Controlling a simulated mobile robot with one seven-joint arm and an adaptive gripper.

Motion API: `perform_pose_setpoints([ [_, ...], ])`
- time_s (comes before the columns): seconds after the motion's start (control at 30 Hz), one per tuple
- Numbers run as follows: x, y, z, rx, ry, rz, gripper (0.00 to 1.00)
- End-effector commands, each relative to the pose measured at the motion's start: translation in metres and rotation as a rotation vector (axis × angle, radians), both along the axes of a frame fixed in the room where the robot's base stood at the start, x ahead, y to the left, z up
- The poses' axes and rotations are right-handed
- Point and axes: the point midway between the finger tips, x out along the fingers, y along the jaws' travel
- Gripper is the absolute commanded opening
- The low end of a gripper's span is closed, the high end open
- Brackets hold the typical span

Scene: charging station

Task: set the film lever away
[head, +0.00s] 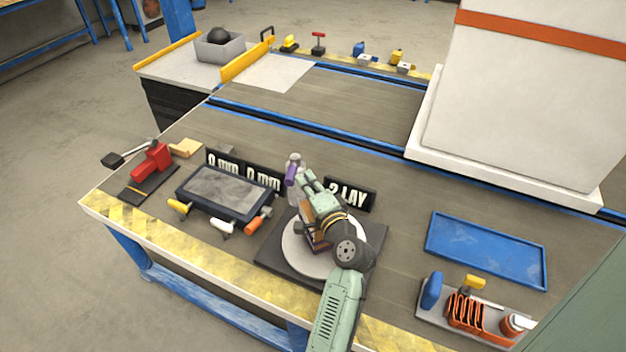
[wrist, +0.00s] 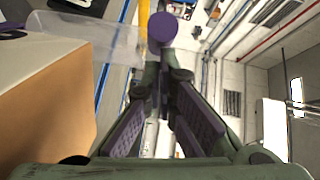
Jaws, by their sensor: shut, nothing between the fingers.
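My gripper (head: 302,182) is over the far side of the round white turntable (head: 293,251), its fingers pointing away from the front edge. It is shut with nothing in it; in the wrist view its fingers (wrist: 163,68) have purple pads. A round purple end (wrist: 162,29) shows just beyond the fingertips there. In the head view a purple and grey upright piece (head: 291,172) stands by the fingertips; contact is unclear. A yellow lever (head: 179,208), a white lever (head: 222,227) and an orange lever (head: 257,222) line the dark panel's front. I cannot tell which is the film lever.
A brown box (wrist: 45,100) on the turntable is partly hidden by my arm; clear film (wrist: 115,45) shows beside it. Dark signs, including "2 LAY" (head: 350,193), stand behind. A blue tray (head: 487,248) lies right, a red clamp (head: 152,162) left. Bench between is clear.

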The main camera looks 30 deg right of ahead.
Motion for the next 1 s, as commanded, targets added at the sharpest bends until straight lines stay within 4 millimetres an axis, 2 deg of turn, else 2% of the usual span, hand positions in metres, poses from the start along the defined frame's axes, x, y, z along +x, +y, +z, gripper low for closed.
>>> perform_pose_setpoints([
  [0.1,0.002,0.01,-0.001,0.001,0.002,0.004,0.0],
  [0.4,0.007,0.023,0.0,0.001,0.001,0.004,0.0],
  [1.0,0.01,0.03,-0.001,0.003,0.002,0.007,0.0],
])
